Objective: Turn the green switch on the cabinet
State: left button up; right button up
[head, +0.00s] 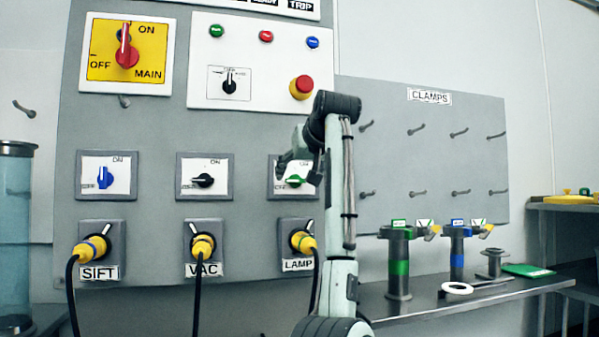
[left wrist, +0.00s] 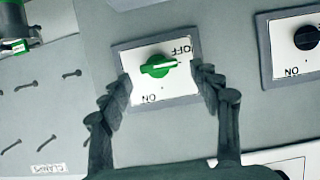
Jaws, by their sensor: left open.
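The green switch (head: 294,181) sits on a white plate in a grey frame on the cabinet (head: 145,215), above the LAMP socket. My left gripper (head: 298,160) is in front of it and hides part of its plate. In the left wrist view the green switch (left wrist: 158,66) shows between the two open fingers (left wrist: 163,92), and its plate appears upside down with OFF and ON marks. The knob's white line lies about level in that view, towards the OFF side. I cannot tell whether a finger touches the knob. My right gripper is not in view.
A blue switch (head: 103,177) and a black switch (head: 204,181) are to the left. Yellow plugs with black cables hang below, including the LAMP plug (head: 303,242). A pegged CLAMPS board (head: 430,150) and a shelf (head: 430,306) with tubes are at right.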

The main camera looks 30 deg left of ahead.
pick_arm(q)
jog(key=shift+w+a+f, duration=0.2)
jog(key=shift+w+a, duration=0.15)
jog(key=shift+c, duration=0.3)
jog(key=c, duration=1.1)
